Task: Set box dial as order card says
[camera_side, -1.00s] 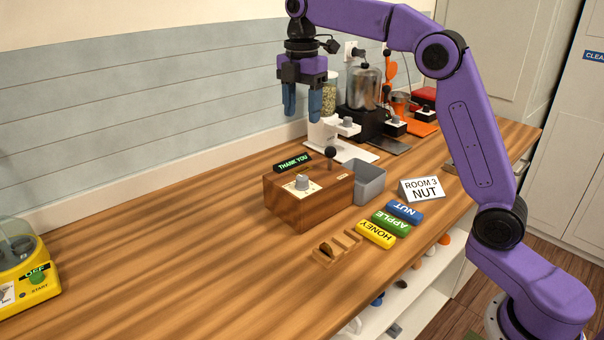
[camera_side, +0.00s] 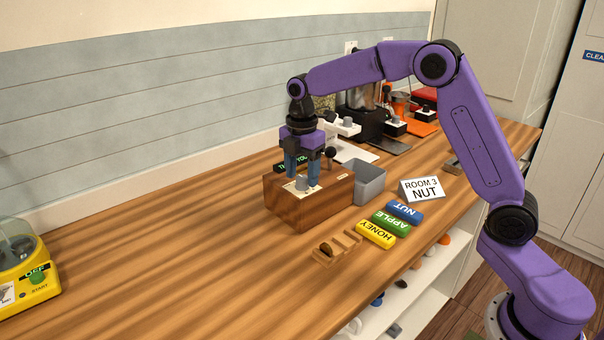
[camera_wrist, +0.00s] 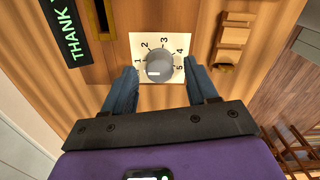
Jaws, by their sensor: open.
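The wooden box (camera_side: 325,208) stands on the counter, with a grey dial (camera_side: 301,184) on its top. In the wrist view the dial (camera_wrist: 160,66) sits on a pale plate (camera_wrist: 136,42) numbered 1 to 5. A white mark shows on the dial's lower-left part, below the 1; I cannot tell which number is set. My gripper (camera_side: 301,187) is open and low over the box. In the wrist view its fingers (camera_wrist: 162,78) are on either side of the dial, apart from it. The order card (camera_side: 421,190) reads "ROOM 3 NUT".
A black-knobbed lever (camera_side: 330,154) and a "THANK YOU" display (camera_wrist: 66,32) are by the dial. A grey bin (camera_side: 369,185), blue NUT (camera_side: 404,212), green APPLE (camera_side: 391,222) and yellow HONEY (camera_side: 375,235) blocks, and a slotted wooden rack (camera_side: 337,248) are nearby.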

